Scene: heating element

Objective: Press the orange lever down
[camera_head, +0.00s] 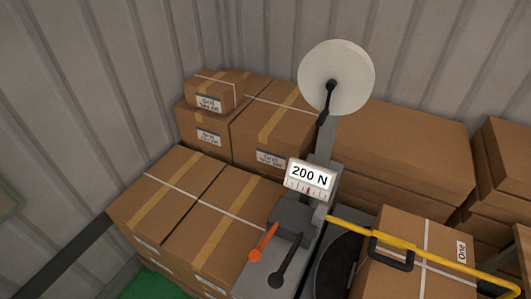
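The orange lever (264,242) is at the lower middle of the head view, on a grey machine base (293,216). It slants toward the lower left, with its round knob at the lower end. A dark grey lever (287,262) of similar shape sits just to its right, also slanting down. Above them is a white display (310,178) reading "200 N" with a red mark on its scale. Neither of my grippers shows in this view, and nothing touches the orange lever.
A post carries a pale round disc (337,77) with a black handle (327,103). Cardboard boxes (165,195) stand left of and behind the machine. A yellow bar (450,265) crosses in front of a box (410,235) at right. A corrugated wall (110,90) closes the back.

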